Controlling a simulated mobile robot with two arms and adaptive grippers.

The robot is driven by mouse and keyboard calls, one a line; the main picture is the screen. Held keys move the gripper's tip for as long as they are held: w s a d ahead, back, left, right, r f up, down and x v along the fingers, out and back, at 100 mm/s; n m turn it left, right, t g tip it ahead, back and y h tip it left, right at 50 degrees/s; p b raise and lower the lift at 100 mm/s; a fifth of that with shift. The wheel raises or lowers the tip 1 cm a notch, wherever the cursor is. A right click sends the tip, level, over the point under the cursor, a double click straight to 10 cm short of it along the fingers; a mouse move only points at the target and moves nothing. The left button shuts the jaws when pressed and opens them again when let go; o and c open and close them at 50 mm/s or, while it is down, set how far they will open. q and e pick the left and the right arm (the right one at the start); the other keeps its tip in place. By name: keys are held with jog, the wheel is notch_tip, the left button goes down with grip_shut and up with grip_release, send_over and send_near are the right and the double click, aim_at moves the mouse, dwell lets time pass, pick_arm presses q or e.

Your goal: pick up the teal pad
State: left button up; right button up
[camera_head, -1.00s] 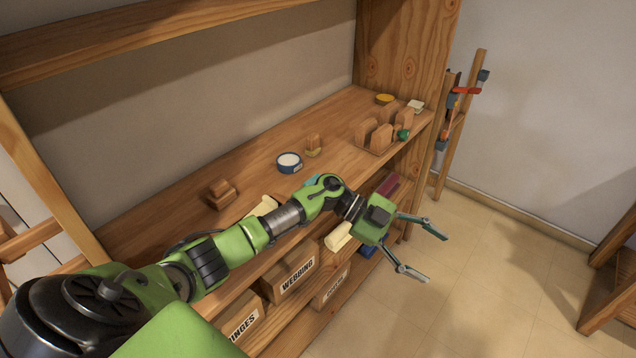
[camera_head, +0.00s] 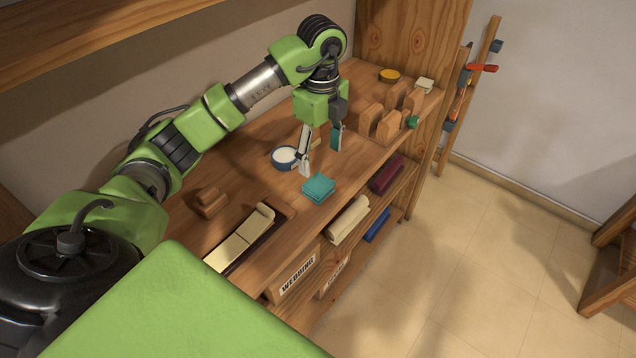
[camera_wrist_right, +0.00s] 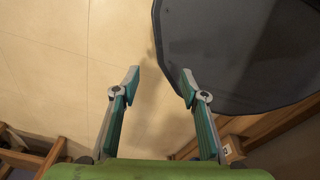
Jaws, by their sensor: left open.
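The teal pad (camera_head: 318,188) lies flat on the wooden shelf top near its front edge, in the head view. My left gripper (camera_head: 320,162) points down above the shelf, just behind and above the pad. Its two fingers are apart with nothing between them, and it does not touch the pad. My right gripper (camera_wrist_right: 160,72) shows in the right wrist view, with its fingers spread and empty over the pale floor.
A blue-and-white tape roll (camera_head: 285,158) is close behind the left gripper. A wooden block rack (camera_head: 385,125) stands to the right. A dark round surface (camera_wrist_right: 235,50) is beside the right gripper.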

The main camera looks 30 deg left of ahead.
pick_arm(q)
send_over(318, 183)
jog(key=f, duration=0.4)
jog(key=shift+d+f, duration=0.15)
jog(key=shift+d, duration=0.15)
notch_tip(318, 183, down, 2)
jog(key=shift+a+f+p, duration=0.1)
jog(key=shift+a+p, duration=0.05)
jog(key=shift+p, duration=0.65)
notch_tip(318, 183, down, 3)
jog(key=shift+f+p, duration=0.1)
jog(key=shift+p, duration=0.35)
jog(key=shift+a+f, duration=0.1)
jog(key=shift+f, duration=0.1)
jog(key=c, duration=1.1)
pick_arm(e)
jog(key=s+r, duration=0.1)
jog(key=s+d+r, duration=0.1)
jog(key=shift+d+r, duration=0.2)
jog(key=shift+r, duration=0.2)
